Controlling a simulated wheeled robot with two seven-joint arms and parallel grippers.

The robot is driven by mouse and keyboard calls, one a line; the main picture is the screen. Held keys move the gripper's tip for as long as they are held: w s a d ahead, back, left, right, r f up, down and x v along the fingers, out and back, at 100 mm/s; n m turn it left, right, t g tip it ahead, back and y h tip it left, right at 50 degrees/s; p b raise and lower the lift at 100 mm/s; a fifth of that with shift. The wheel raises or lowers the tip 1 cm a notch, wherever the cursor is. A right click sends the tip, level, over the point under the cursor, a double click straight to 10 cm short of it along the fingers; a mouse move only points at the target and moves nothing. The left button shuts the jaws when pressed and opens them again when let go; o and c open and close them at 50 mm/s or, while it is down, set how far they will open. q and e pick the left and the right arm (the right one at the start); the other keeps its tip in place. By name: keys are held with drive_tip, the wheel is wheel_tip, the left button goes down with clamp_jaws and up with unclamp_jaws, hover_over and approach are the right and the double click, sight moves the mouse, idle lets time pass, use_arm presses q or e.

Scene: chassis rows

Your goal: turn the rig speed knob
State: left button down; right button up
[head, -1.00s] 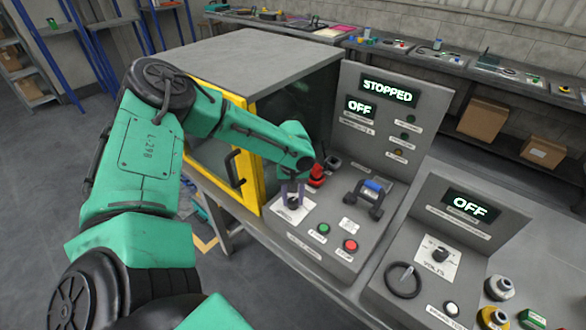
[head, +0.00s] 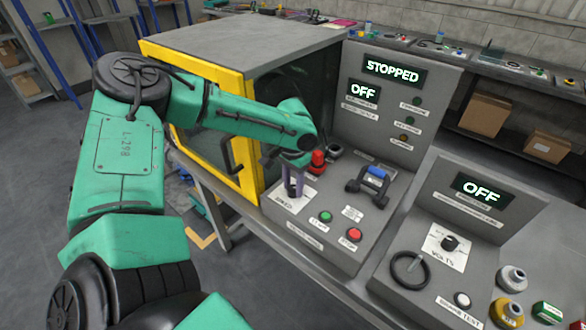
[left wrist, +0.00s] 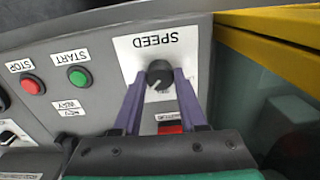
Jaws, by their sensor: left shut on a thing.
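The black speed knob (left wrist: 159,75) sits on a white plate (left wrist: 141,52) marked SPEED on the rig's grey panel. My left gripper (left wrist: 159,80) is shut on the knob, with one purple finger on each side of it. In the head view my left gripper (head: 293,186) points down at the knob (head: 292,192), which shows low between the fingers. The upper display (head: 393,72) reads STOPPED and the smaller one (head: 363,90) reads OFF. My right gripper does not show.
A green start button (head: 325,217) and a red stop button (head: 354,235) sit right of the knob. A red knob (head: 317,161) and a blue-and-black handle (head: 371,182) stand close behind. The yellow-framed door (head: 247,150) is beside my forearm. A second console (head: 450,270) reads OFF.

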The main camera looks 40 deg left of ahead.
sight(293, 187)
use_arm(q)
drive_tip(key=shift+w+r+m, duration=0.1)
drive_tip(key=shift+m, duration=2.1)
drive_tip(key=shift+c, duration=2.2)
unclamp_jaws()
drive_tip(key=shift+b, duration=0.3)
wheel_tip(293, 187, up, 14)
drive_tip(key=shift+r+b, duration=0.25)
drive_tip(key=shift+b, duration=0.15)
